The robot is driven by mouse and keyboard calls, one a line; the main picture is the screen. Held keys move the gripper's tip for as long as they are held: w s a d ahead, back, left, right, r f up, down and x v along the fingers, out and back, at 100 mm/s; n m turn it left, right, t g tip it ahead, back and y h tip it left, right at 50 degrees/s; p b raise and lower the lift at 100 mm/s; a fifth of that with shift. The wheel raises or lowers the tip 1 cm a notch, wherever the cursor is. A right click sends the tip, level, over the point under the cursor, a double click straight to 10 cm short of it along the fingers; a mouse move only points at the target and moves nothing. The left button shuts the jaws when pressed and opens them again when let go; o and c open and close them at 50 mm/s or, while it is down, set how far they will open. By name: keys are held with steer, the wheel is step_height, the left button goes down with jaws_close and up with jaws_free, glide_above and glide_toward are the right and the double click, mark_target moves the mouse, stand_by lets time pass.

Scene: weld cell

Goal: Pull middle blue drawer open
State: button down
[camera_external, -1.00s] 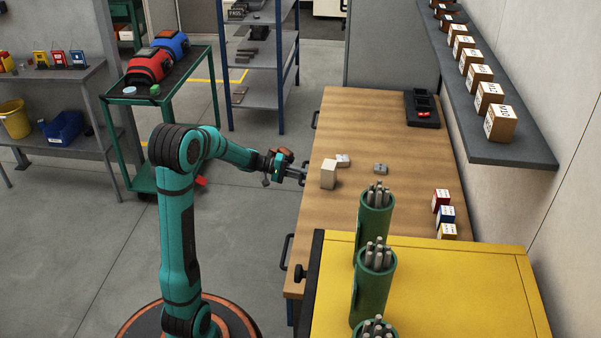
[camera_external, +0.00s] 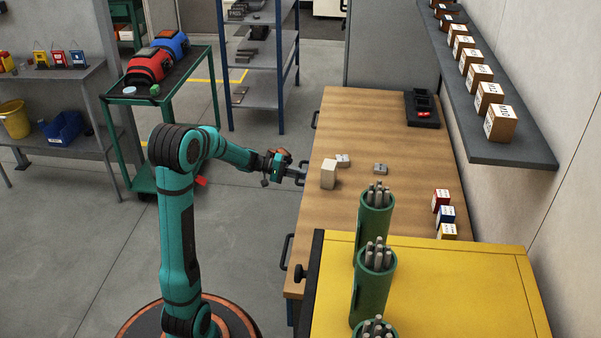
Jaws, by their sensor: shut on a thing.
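My gripper (camera_external: 298,176) is at the left edge of the wooden workbench (camera_external: 400,215), midway along it. It is shut on the middle drawer's handle, which the fingers largely hide. The middle drawer's blue front is hidden below the bench top, so I cannot see any gap at it. A dark far handle (camera_external: 315,119) and a dark near handle (camera_external: 287,251) stick out from the same side of the bench.
A beige block (camera_external: 328,174) and two small grey pieces lie on the bench close to my gripper. Green rod holders (camera_external: 374,285) stand at the near yellow-topped cabinet (camera_external: 470,290). A green cart (camera_external: 165,95) stands behind my arm. The floor left of the bench is open.

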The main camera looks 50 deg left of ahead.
steer(key=f+v, duration=0.2)
steer(key=v, duration=1.1)
steer(key=f+v, duration=0.3)
steer(key=v, duration=0.9)
steer(key=shift+s+a+f, duration=0.2)
steer(key=shift+s+a, duration=0.45)
steer(key=c, duration=1.8)
jaws_free()
steer(key=v, duration=1.7)
steer(key=shift+s+a, duration=0.2)
